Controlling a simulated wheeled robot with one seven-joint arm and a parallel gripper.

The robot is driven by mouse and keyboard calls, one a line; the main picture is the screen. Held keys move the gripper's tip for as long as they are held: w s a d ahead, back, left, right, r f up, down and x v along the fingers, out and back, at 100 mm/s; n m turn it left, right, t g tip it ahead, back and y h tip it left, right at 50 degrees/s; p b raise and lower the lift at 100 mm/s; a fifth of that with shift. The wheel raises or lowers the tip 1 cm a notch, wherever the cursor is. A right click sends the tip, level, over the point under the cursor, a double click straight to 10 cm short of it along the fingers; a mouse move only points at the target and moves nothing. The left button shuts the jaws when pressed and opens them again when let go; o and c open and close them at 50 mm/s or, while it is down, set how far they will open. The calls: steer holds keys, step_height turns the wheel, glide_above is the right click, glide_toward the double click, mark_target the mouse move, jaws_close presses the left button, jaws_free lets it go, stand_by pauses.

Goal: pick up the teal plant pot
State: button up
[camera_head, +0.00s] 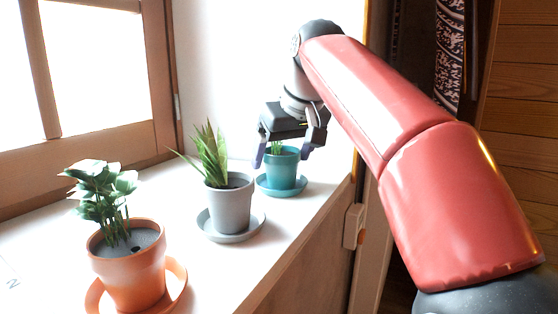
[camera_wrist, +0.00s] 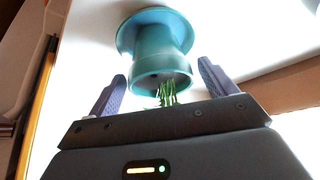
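The teal plant pot (camera_head: 283,170) stands upright on a teal saucer (camera_head: 268,190) at the far end of the white sill, with a small green plant in it. My gripper (camera_head: 281,158) is open above the pot, its fingers pointing down and partly hiding the plant and rim. In the wrist view the pot (camera_wrist: 160,58) lies ahead, between and beyond the two spread fingertips (camera_wrist: 160,82). Nothing is between the fingers except the plant's leaves near the palm. I cannot tell whether a finger touches the rim.
A grey pot (camera_head: 230,206) with a tall spiky plant stands close to the left on its saucer. An orange pot (camera_head: 130,268) with a leafy plant is nearer. The window frame (camera_head: 160,80) is at left. The sill's front edge drops off at right.

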steer(key=c, duration=0.9)
steer(key=shift+c, duration=0.9)
steer(key=shift+r, duration=0.15)
